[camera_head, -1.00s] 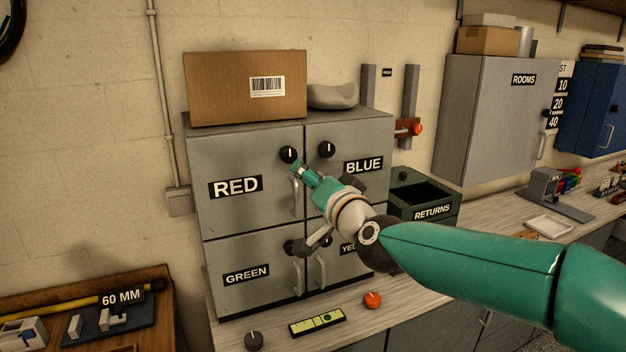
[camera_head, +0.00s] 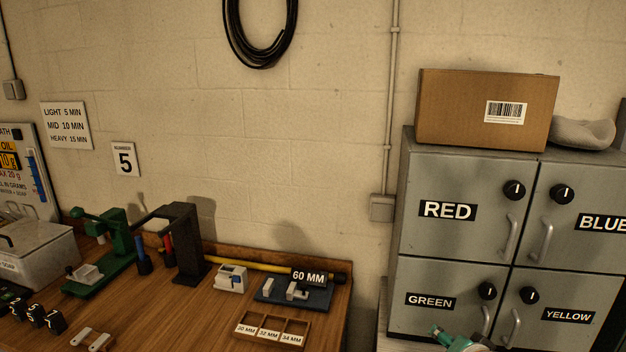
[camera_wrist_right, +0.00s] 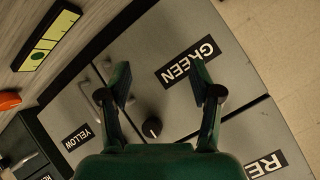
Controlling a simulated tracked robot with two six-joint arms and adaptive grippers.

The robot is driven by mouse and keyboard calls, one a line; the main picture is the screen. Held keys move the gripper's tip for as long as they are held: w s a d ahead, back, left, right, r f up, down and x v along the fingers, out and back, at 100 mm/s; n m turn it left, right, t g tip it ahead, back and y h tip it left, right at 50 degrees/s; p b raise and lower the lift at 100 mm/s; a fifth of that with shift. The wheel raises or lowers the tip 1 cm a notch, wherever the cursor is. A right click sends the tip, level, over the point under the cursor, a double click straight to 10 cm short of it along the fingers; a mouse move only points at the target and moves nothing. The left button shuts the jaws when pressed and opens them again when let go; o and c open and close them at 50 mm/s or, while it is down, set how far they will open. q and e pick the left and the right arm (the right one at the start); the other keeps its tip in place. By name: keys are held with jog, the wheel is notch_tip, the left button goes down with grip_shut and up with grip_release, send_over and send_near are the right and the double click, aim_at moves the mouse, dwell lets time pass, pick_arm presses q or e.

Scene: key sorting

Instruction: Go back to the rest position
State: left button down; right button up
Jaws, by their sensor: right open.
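My right gripper (camera_wrist_right: 163,90) is open and empty in the right wrist view, its two fingers spread in front of the grey cabinet doors. The GREEN label (camera_wrist_right: 187,62) lies behind the right-hand finger, and a black knob (camera_wrist_right: 152,128) shows between the fingers. In the head view only a teal part of my right arm (camera_head: 452,338) shows at the bottom edge, in front of the cabinet (camera_head: 455,175). The RED, GREEN, BLUE and YELLOW doors look shut. My left gripper is not in view.
A cardboard box (camera_head: 487,110) and a grey lump (camera_head: 582,133) sit on the cabinet. A wooden bench (camera_head: 190,325) at left carries several tools. A yellow-green strip (camera_wrist_right: 46,42) and an orange knob (camera_wrist_right: 9,101) show on the counter in the right wrist view.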

jog(key=s+a+f+n+g+y, duration=0.1)
jog(key=s+a+f+n+g, duration=0.15)
jog(key=s+a+f, duration=0.6)
jog(key=s+a+f+n+g+y, duration=0.15)
jog(key=s+f+g, duration=0.25)
jog(key=f, duration=1)
jog(key=s+a+f+n+g+y, duration=0.1)
jog(key=s+a+f+g, duration=0.1)
jog(key=s, duration=0.6)
jog(key=s+a+f+n+g+y, duration=0.1)
jog(key=s+a+f, duration=0.3)
jog(key=s, duration=0.4)
jog(key=shift+s+a+f+g, duration=0.25)
jog(key=shift+s+f+g, duration=0.2)
jog(key=shift+g, duration=0.2)
jog(key=shift+w+n, duration=0.15)
jog(key=shift+n, duration=0.15)
jog(key=c, duration=0.4)
jog(key=shift+d, duration=0.1)
